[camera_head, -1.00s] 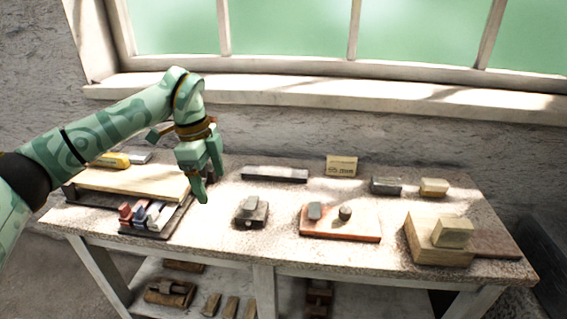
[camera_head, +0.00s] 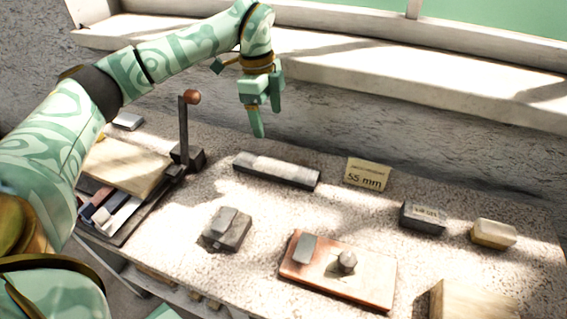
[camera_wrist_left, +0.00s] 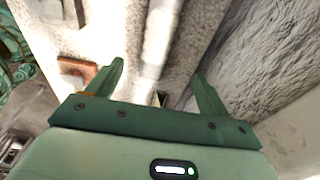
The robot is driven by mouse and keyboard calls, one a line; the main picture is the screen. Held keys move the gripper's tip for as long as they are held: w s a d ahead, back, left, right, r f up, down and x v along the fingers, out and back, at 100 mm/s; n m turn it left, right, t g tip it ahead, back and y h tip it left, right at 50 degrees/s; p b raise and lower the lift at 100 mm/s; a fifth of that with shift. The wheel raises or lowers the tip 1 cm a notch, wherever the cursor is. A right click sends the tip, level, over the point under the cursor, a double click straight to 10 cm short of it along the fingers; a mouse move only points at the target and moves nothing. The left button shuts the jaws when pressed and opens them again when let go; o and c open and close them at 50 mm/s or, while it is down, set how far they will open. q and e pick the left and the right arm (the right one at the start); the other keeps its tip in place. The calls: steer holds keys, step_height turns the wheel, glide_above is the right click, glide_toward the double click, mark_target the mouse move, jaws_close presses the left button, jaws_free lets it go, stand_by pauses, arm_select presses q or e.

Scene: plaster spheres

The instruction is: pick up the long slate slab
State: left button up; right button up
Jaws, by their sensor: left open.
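The long slate slab (camera_head: 277,170) is a dark, narrow bar with a paler top. It lies flat on the speckled bench near its back edge in the head view. My left gripper (camera_head: 266,118) points down and appears above and behind the slab's left half, apart from it, open and empty. My right gripper is not in view.
A card marked 55 mm (camera_head: 367,174) stands right of the slab. A lever with a brown ball (camera_head: 184,128) rises to its left. A grey block (camera_head: 423,217), a pale block (camera_head: 493,234), a reddish board (camera_head: 339,278) and a small dark block (camera_head: 227,229) lie around.

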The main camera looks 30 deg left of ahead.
arm_select(q)
steer(key=b, duration=0.3)
glide_above(276, 166)
steer(key=a, duration=0.1)
step_height(276, 166, down, 8)
steer(key=shift+f, duration=0.55)
steer(key=f+b, duration=0.2)
steer(key=f, duration=0.1)
steer(key=f+b, duration=0.1)
steer(key=f, duration=0.1)
steer(key=shift+s+d, duration=0.1)
steer(key=shift+d, duration=0.3)
steer(key=shift+f, duration=0.15)
steer(key=shift+r, duration=0.25)
steer(key=c, duration=1.7)
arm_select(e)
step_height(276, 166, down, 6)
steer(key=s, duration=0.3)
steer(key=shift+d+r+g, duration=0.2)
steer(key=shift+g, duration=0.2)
